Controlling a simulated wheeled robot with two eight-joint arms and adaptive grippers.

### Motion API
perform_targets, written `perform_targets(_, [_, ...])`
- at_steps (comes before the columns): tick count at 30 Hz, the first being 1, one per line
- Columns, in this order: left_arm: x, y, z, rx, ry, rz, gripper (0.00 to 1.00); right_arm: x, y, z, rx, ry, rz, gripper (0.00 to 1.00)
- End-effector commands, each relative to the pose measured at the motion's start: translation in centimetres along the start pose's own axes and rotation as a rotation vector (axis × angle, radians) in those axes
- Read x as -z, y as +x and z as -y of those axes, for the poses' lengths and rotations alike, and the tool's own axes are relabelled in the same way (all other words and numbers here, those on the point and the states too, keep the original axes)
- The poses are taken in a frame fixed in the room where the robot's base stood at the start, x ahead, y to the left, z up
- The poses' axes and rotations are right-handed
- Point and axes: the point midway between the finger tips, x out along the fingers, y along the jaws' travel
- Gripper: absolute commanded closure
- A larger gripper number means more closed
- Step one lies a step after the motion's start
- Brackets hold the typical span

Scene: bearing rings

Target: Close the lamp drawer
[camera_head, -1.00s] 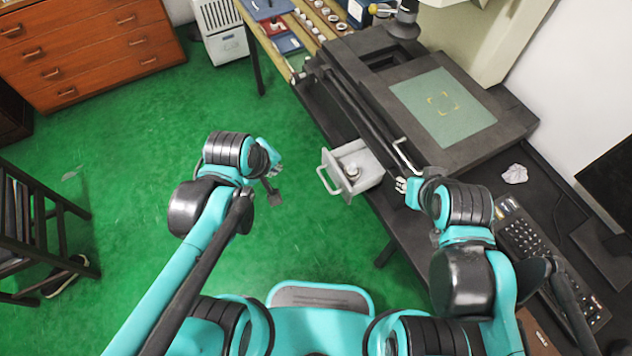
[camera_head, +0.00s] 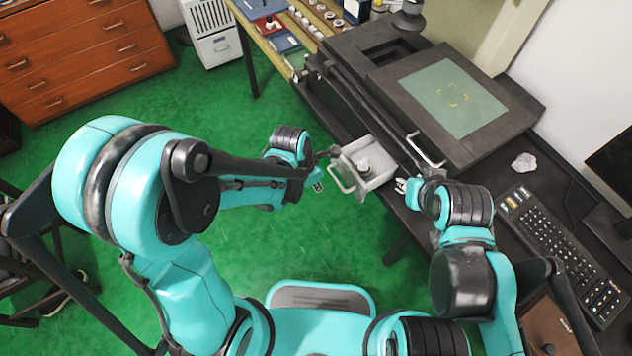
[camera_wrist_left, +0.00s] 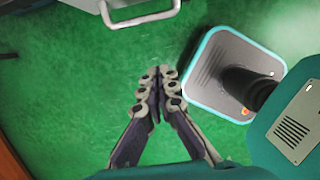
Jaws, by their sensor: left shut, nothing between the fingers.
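The lamp drawer (camera_head: 381,176) is a light grey open box pulled out from under the black machine, with a round pale item (camera_head: 366,166) inside. Its bar handle (camera_head: 342,179) faces left; the handle also shows at the top of the left wrist view (camera_wrist_left: 140,20).
The black machine (camera_head: 350,45) with a green plate stands on the dark desk. A keyboard (camera_head: 560,245) and crumpled paper (camera_head: 524,162) lie on the right. A wooden drawer cabinet (camera_head: 80,60) stands back left.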

Motion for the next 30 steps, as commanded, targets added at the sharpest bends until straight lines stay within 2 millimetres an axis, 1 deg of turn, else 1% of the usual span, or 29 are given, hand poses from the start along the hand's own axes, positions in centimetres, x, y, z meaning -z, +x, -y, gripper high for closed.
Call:
perform_targets(1, [0.1, 1.7, 0.0, 0.000, 0.001, 0.000, 1.00, -0.6, 0.8, 0.0, 0.000, 0.000, 0.000, 0.69])
perform_targets(6, [0.1, 5.3, 0.0, 0.000, 0.002, 0.000, 1.00, -1.6, 2.2, 0.0, 0.000, 0.000, 0.000, 0.69])
perform_targets(8, [0.1, 6.4, 0.0, 0.000, 0.002, 0.000, 1.00, -1.9, 2.6, 0.0, 0.000, 0.000, 0.000, 0.69])
perform_targets(9, [-0.9, 6.0, 0.0, 0.000, 0.004, 0.001, 1.00, -1.8, 2.5, 0.0, 0.000, 0.000, 0.000, 0.69])
perform_targets(12, [-2.4, 5.9, 0.1, 0.001, 0.004, 0.000, 1.00, -1.9, 2.6, 0.0, 0.000, 0.000, 0.000, 0.69])
perform_targets(16, [-3.5, 5.9, 0.0, 0.000, 0.002, 0.000, 1.00, -2.0, 2.8, 0.0, 0.000, 0.000, 0.000, 0.69])
perform_targets(21, [-4.0, 5.9, 0.0, -0.001, 0.002, 0.000, 1.00, -2.0, 2.8, 0.0, 0.000, 0.000, 0.000, 0.69])
perform_targets(30, [-4.0, 5.8, -0.1, -0.001, 0.001, 0.001, 1.00, -2.0, 2.8, 0.0, 0.000, 0.000, 0.000, 0.69])
